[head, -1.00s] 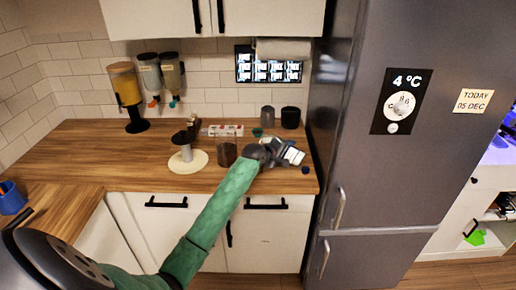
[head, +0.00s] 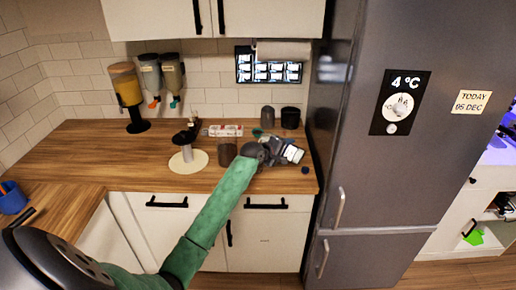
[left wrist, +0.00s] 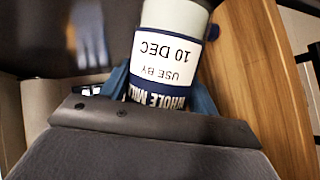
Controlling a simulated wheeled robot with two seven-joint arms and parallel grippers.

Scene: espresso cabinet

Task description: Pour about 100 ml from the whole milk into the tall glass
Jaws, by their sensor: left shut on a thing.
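My left gripper (head: 276,149) is shut on the whole milk bottle (head: 292,153), above the right part of the counter. The bottle looks tilted in the head view. In the left wrist view the bottle (left wrist: 170,62) fills the top middle, its label reading "USE BY 10 DEC" and "WHOLE MILK" upside down. A brownish see-through glass (head: 226,156), seemingly the tall glass, stands upright just left of my gripper, apart from the bottle. I cannot tell its contents. My right gripper is not in view.
A small dark blue cap-like piece (head: 305,170) lies near the counter's front right. A dark stand on a round pale mat (head: 189,166) is left of the glass. Dark canisters (head: 290,117) stand at the back, beside the fridge (head: 425,170). The left counter (head: 75,150) is clear.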

